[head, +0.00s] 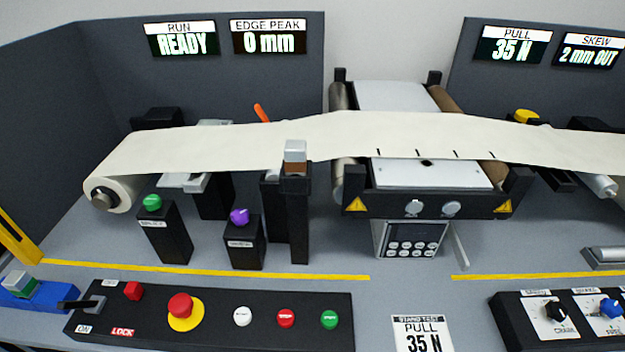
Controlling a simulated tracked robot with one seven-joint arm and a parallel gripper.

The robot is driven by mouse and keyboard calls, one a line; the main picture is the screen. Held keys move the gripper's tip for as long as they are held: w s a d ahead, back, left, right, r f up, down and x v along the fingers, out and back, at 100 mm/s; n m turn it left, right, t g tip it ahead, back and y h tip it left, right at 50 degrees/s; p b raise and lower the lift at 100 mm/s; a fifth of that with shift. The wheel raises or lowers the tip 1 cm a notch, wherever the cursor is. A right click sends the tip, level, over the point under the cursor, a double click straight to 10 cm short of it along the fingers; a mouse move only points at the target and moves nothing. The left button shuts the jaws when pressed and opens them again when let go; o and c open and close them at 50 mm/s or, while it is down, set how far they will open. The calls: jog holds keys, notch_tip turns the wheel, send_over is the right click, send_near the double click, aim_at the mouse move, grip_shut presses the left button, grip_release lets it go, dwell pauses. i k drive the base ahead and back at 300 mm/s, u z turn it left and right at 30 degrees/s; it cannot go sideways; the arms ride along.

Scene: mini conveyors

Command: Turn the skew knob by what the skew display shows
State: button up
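The skew display (590,52) hangs on the dark back panel at the top right and reads "2 mm OUT". I cannot tell for certain which knob is the skew knob. On the black control box at the lower right are a black knob (556,311) and a blue knob (610,308), each on a white plate; their small lettering is not clearly readable. A green knob (152,202) and a purple knob (239,216) top black posts at the left, with labels too small to read. My gripper is not in this view.
A pale web (230,145) runs across rollers above the bench. Other displays read READY (182,42), 0 mm (269,40) and PULL 35 N (512,46). A button box (210,330) with a red stop button stands front left. A tall post (299,225) rises mid-left.

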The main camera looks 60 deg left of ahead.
aim_at(240, 216)
jog(key=z, duration=0.05)
jog(key=k, duration=2.2)
jog(key=u, duration=1)
jog(key=i, duration=1.5)
jog(key=z, duration=0.05)
